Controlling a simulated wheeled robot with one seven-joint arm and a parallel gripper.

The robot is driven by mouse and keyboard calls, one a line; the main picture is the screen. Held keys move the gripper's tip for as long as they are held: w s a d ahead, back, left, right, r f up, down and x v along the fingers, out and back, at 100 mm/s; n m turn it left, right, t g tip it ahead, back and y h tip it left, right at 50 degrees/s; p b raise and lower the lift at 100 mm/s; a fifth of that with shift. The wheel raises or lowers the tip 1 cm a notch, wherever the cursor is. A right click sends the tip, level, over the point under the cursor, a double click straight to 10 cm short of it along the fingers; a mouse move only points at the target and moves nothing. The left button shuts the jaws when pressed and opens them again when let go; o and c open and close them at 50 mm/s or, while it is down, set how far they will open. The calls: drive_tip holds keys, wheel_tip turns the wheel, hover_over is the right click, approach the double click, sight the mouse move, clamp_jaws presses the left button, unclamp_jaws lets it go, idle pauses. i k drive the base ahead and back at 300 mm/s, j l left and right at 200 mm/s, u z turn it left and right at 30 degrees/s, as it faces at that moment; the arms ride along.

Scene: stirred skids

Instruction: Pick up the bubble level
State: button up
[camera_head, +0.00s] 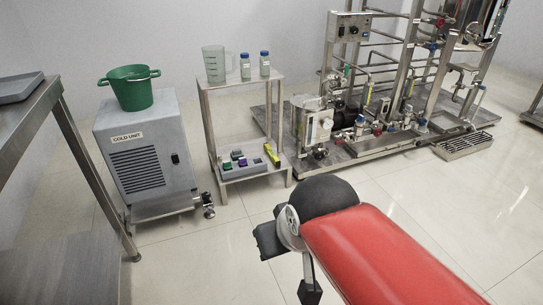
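A yellow-green bar with dark parts, which looks like the bubble level (272,155), leans or lies at the right end of the small steel stand's lower shelf. It is small in the view, and I cannot make out its vial. My gripper (286,268) is in the lower middle of the picture, at the end of my red arm. Its two dark fingers are apart with floor showing between them, and nothing is held. In the picture it is below the stand and apart from the level.
The steel stand (204,127) holds a beaker (214,65) and two bottles on top. A grey tray (240,167) of coloured pieces lies beside the level. A cold unit (147,155) with a green bucket (131,90) stands left; a piping skid (365,150) stands right. Floor in front is clear.

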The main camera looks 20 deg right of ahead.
sight(275, 158)
drive_tip(key=i+l, duration=0.2)
drive_tip(key=i+l+u, duration=0.15)
drive_tip(key=l, duration=0.25)
drive_tip(key=i+l, duration=0.25)
drive_tip(key=i+l+u, duration=0.1)
drive_tip(key=l, duration=0.3)
drive_tip(key=i+l+u, duration=0.1)
drive_tip(key=i+l, duration=0.35)
drive_tip(key=l, duration=0.25)
drive_tip(key=i+l+u, duration=0.1)
drive_tip(key=l, duration=0.25)
drive_tip(key=i+l+u, duration=0.1)
drive_tip(key=l, duration=0.25)
drive_tip(key=i+l, duration=0.2)
drive_tip(key=i, duration=0.15)
drive_tip(key=i+l, duration=0.2)
drive_tip(key=i+u, duration=0.05)
drive_tip(key=i, duration=0.1)
